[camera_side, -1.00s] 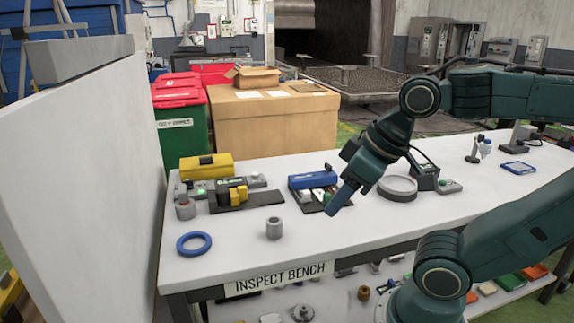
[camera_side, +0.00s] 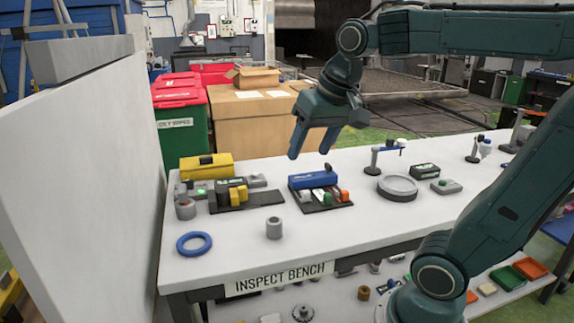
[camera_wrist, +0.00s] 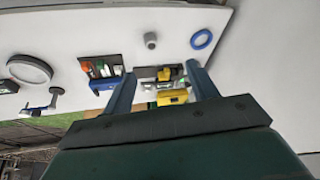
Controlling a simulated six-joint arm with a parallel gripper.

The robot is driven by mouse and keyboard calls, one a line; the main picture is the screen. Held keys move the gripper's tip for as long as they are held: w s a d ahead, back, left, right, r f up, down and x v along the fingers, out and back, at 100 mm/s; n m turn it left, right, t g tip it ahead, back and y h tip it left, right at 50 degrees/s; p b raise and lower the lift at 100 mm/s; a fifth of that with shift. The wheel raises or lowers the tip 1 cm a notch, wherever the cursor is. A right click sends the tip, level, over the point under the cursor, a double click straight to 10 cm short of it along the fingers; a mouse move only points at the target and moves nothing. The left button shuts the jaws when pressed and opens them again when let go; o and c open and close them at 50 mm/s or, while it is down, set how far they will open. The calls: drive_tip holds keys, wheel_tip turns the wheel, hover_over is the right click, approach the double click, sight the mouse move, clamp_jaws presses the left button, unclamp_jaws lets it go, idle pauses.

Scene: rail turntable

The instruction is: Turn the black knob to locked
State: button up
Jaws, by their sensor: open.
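My gripper (camera_side: 309,153) hangs in the air above the back part of the bench, its two fingers apart and nothing between them. In the wrist view my gripper (camera_wrist: 160,72) also shows spread fingers. A small black part (camera_side: 327,167) shows on top of the blue-topped unit (camera_side: 314,180); it may be the black knob, but it is too small to tell. A yellow-topped unit (camera_side: 207,167) to the left also carries a black part (camera_side: 206,160). No locked marking can be read.
The bench (camera_side: 340,228) also holds a blue ring (camera_side: 194,244), a grey cylinder (camera_side: 274,228), a round grey dish (camera_side: 397,187) and a small stand (camera_side: 375,158). A white wall panel (camera_side: 80,190) rises at the left.

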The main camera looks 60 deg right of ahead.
drive_tip(key=w+d+r+m+g, duration=0.1)
drive_tip(key=w+d+r+m, duration=0.1)
drive_tip(key=w+d+m, duration=0.55)
drive_tip(key=m+g, duration=0.3)
drive_tip(key=m, duration=1.1)
hover_over(328, 164)
wheel_tip(328, 164, down, 11)
drive_tip(key=shift+s+r+y, duration=0.1)
drive_tip(key=shift+r+y, duration=0.05)
drive_tip(key=shift+y, duration=0.25)
drive_tip(key=shift+f, duration=6.9)
drive_tip(key=shift+c, duration=0.2)
drive_tip(key=c, duration=0.9)
